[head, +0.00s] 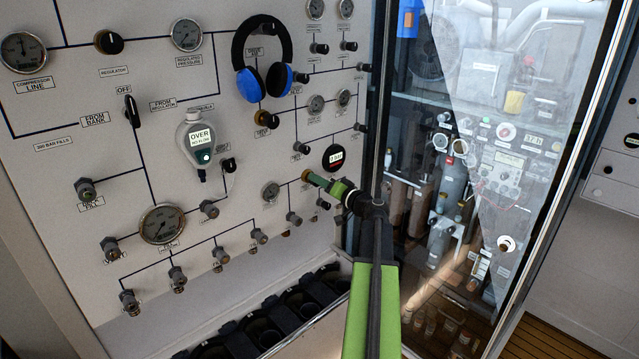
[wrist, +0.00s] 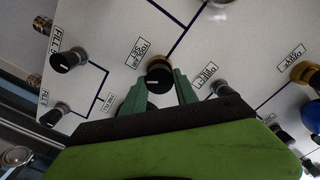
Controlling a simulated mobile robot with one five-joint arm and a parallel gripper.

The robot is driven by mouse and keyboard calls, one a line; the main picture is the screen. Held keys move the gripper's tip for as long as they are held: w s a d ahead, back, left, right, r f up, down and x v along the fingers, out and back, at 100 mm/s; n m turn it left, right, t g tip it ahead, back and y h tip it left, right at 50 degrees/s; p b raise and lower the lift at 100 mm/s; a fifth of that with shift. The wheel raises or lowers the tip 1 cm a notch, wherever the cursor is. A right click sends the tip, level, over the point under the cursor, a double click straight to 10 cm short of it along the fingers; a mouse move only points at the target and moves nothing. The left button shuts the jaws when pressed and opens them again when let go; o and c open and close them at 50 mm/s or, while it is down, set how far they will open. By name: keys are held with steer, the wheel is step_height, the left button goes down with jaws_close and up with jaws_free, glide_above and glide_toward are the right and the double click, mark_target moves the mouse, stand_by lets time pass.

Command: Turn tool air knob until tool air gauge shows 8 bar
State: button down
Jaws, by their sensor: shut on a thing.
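The tool air knob (wrist: 159,72) is a round black knob with a white pointer mark and a brassy collar, under a label that seems to begin "tool air". My gripper (wrist: 162,88) has its two green fingers shut on the knob, one on each side. In the head view my gripper (head: 314,178) reaches the panel from the right, and the brassy edge of the knob (head: 306,175) shows at its fingertips.
The grey panel (head: 60,160) carries several other valves, gauges and knobs. Blue headphones (head: 262,60) and a grey handheld meter (head: 198,145) hang on it. A glass door (head: 500,150) stands close to the right of my arm. Dark round holders (head: 265,325) lie below.

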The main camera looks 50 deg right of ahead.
steer(key=shift+m, duration=1.7)
steer(key=c, duration=1)
jaws_free()
steer(key=s+a, duration=0.1)
steer(key=s, duration=1.6)
steer(key=shift+s, duration=0.2)
